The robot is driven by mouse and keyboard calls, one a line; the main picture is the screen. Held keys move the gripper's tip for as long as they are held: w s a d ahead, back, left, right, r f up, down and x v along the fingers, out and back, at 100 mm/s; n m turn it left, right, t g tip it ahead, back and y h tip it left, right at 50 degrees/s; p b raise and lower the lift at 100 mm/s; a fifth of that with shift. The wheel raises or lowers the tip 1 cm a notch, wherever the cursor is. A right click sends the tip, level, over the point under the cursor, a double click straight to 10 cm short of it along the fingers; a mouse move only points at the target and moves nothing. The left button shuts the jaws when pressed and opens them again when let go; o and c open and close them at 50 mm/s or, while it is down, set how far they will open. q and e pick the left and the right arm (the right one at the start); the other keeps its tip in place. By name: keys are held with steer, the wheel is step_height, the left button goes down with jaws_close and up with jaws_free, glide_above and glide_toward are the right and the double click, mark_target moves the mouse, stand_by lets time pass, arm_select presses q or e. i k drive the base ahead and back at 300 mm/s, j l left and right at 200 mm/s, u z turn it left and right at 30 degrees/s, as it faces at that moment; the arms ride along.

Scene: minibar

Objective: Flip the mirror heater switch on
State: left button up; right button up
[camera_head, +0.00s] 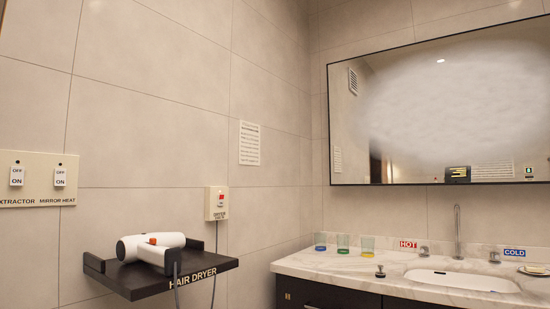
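The mirror heater switch (60,177) is a white rocker on a cream plate (40,195) on the left wall. The plate is labelled "MIRROR HEAT" below it, with OFF at the top of the rocker and ON at the bottom. Its tilt is too small to tell. Neither of my grippers is in view.
A black shelf (210,268) marked "HAIR DRYER" juts from the wall right of the switches, with a white hair dryer (150,248) on it. A socket box (216,203) is above. A marble counter (340,262) holds several cups and a sink (462,280).

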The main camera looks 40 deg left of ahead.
mark_target(60, 174)
steer(key=u, duration=2.35)
